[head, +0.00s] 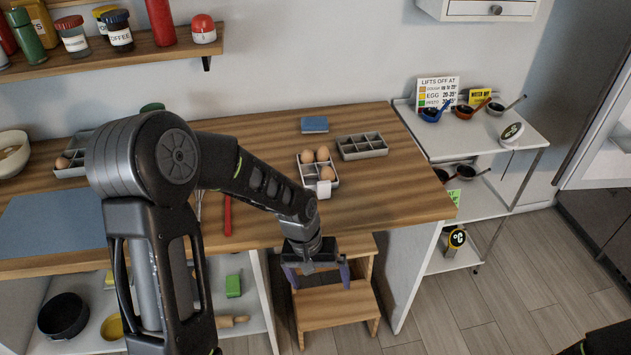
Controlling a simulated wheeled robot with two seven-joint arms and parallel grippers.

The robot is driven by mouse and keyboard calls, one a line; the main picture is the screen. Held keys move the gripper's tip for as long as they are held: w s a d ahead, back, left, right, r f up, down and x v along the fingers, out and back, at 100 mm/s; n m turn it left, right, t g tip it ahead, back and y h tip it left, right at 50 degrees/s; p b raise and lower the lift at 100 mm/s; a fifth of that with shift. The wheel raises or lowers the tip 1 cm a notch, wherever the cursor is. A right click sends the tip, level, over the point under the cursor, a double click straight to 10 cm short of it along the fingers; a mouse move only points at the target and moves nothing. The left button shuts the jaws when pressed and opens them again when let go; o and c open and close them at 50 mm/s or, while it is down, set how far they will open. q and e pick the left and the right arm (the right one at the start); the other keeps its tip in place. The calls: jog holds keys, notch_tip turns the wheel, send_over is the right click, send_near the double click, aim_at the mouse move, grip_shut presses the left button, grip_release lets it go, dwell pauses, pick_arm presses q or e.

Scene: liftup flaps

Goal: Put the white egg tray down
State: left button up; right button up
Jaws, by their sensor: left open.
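My left gripper (318,277) hangs just in front of the counter edge, below the tray in the picture. Its purple-tipped fingers are spread apart with nothing between them. The tray is apart from the fingers. My right gripper does not show; only a dark part of my body is at the bottom right corner.
An empty grey tray (362,146) and a blue box (314,124) lie behind the white tray. Another egg tray (68,170) is at the left, partly hidden by my arm. A wooden step stool (335,305) stands under my left gripper. The counter's right end is clear.

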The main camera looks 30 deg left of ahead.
pick_arm(q)
jog(key=s+d+f+m+h, duration=0.1)
jog(key=s+d+f+m, duration=0.1)
jog(key=s+d+f, duration=1.2)
notch_tip(320, 180, down, 3)
jog(key=shift+s+d+r+h, duration=0.2)
jog(key=shift+s+d+h, duration=0.2)
jog(key=shift+s, duration=0.55)
jog(key=shift+c, duration=0.3)
